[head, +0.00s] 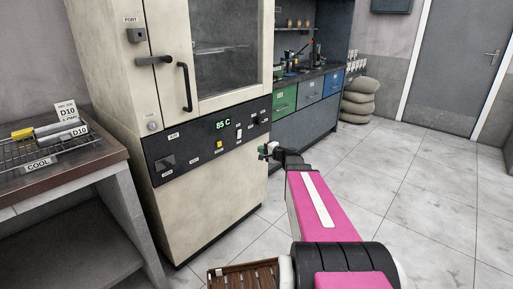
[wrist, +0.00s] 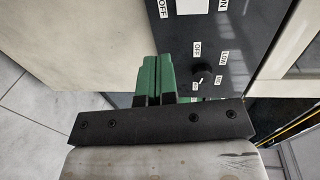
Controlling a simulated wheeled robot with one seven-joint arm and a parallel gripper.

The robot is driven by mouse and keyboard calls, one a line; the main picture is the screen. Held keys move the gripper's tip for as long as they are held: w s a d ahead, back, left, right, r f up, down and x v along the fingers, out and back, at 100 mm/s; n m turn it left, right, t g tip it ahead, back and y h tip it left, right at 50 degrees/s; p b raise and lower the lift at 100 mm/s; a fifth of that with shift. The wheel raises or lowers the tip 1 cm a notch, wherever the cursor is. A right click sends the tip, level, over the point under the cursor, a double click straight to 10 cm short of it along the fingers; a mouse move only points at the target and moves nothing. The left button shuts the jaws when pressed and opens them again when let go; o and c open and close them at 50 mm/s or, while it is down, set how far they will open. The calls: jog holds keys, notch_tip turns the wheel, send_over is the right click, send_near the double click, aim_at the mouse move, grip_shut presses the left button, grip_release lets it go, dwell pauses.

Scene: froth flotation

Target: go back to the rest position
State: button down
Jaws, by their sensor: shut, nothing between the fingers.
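My gripper (head: 266,151) is at the right end of the oven's black control panel in the head view, with my pink arm reaching toward it from the lower right. In the wrist view its green fingers (wrist: 152,80) are shut together with nothing between them. They point at the panel (wrist: 125,55), with a black knob (wrist: 204,74) just to their right. I cannot tell whether the fingers touch the panel. The cream oven (head: 215,186) has its door closed, and its display (head: 223,124) reads 85 C.
A bench (head: 60,177) at left holds a wire rack (head: 38,152) marked COOL, with tagged items on it. A counter with green (head: 284,100), grey and blue drawers stands behind the oven. Stacked sacks (head: 358,100) and a grey door (head: 456,65) are farther back. The tiled floor at right is clear.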

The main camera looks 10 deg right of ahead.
jog(key=shift+s+d, duration=0.15)
jog(key=shift+s, duration=0.05)
jog(key=s+a+f+n+g+h, duration=0.1)
jog(key=s+a+f+n+g, duration=0.3)
jog(key=s, duration=0.3)
jog(key=s+a+f+n+g+h, duration=0.1)
jog(key=s+a+f+n+g, duration=0.1)
jog(key=s+a+f+g, duration=0.3)
jog(key=s+d+f+n+g+h, duration=0.1)
jog(key=s+f+n+g+h, duration=0.1)
jog(key=s, duration=0.5)
jog(key=s+d+f+n+g+h, duration=0.1)
jog(key=s+f+n+g+h, duration=0.1)
jog(key=s+h, duration=0.3)
jog(key=s, duration=0.3)
jog(key=shift+s+f+n+h, duration=0.25)
jog(key=shift+f+n+h, duration=0.05)
jog(key=shift+n, duration=0.1)
